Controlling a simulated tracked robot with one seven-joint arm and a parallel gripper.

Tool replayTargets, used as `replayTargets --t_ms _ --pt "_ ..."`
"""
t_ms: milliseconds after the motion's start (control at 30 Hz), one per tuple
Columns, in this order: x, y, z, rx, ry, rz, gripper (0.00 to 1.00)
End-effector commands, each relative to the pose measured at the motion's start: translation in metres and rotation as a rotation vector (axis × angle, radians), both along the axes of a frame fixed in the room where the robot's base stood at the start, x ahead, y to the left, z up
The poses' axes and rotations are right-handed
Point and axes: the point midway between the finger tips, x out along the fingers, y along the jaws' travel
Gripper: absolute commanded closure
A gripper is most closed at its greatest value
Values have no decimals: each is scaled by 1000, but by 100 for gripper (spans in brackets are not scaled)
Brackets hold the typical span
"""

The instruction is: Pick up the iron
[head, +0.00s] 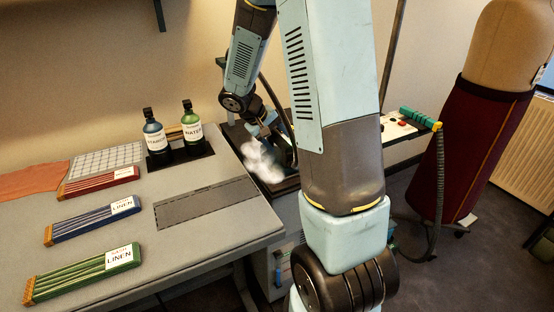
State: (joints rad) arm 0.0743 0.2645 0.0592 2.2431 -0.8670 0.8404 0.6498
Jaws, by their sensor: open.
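The iron (288,154) appears as a dark, bluish shape on the dark rest at the right end of the table. My arm hides much of it. A white puff of steam (263,161) hangs at its left side and blurs its outline. My gripper (266,130) is open, small in the picture, and points down just above and left of the iron. Its fingertips are partly lost against the iron and steam, and I cannot tell whether they touch it.
On the grey table (190,240) lie green (80,272), blue (90,220) and red (98,182) fabric bundles. Two bottles (154,135) (191,125) stand behind. A hose (440,190) hangs at right near a skirted dress form (478,140). The table front is clear.

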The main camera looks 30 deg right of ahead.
Motion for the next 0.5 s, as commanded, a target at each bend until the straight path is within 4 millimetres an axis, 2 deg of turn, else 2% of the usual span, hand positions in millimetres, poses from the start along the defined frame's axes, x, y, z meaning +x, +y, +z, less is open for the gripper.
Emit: replayTargets --t_ms 233,500 --pt "0 -1 -2 -1 -1 1 39" --pt "0 -1 -2 0 -1 1 65"
